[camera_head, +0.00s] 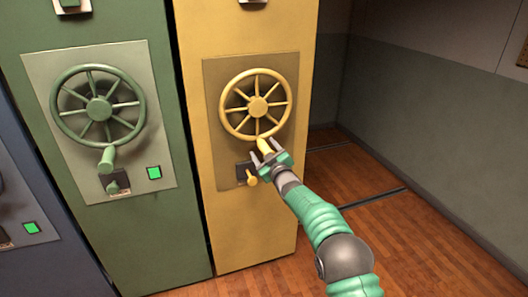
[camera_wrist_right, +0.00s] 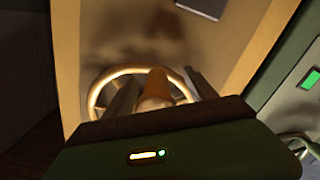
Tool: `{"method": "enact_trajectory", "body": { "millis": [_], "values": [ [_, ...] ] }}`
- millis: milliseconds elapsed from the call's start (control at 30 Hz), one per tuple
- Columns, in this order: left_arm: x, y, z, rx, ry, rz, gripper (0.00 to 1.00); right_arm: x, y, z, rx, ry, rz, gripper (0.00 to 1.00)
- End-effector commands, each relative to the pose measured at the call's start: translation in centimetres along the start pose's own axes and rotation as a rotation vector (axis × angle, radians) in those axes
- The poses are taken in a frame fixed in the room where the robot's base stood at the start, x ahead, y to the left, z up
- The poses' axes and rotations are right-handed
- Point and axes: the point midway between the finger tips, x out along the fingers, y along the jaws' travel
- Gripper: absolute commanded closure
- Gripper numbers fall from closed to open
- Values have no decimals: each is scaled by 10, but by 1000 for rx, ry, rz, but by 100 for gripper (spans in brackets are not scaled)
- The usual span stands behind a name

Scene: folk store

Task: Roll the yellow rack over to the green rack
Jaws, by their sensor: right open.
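The yellow rack (camera_head: 254,205) stands upright just right of the green rack (camera_head: 150,235), with only a narrow dark gap between them in the head view. The yellow rack has a spoked yellow wheel (camera_head: 257,105) with a handle knob (camera_head: 264,147) at its bottom. My right gripper (camera_head: 265,155) is at that knob. In the right wrist view, the open fingers (camera_wrist_right: 162,97) stand on either side of the knob (camera_wrist_right: 157,88), with the yellow wheel rim (camera_wrist_right: 100,95) behind. Contact cannot be told. My left gripper is not in view.
The green rack has its own wheel (camera_head: 98,107) and a lit green button (camera_head: 154,173). A small yellow lever (camera_head: 252,181) sits below my gripper. A blue rack (camera_head: 40,262) stands at the far left. Wooden floor (camera_head: 400,240) with dark rails is open to the right.

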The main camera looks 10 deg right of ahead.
Motion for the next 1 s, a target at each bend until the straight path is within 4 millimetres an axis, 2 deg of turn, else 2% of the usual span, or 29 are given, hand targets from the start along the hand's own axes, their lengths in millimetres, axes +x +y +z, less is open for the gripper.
{"method": "enact_trajectory", "body": {
  "millis": [167,1000],
  "values": [
    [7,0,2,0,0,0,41,-8,-1,1,0,1,0,35],
    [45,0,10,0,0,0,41,-89,0,1,0,1,1,35]
  ]
}}
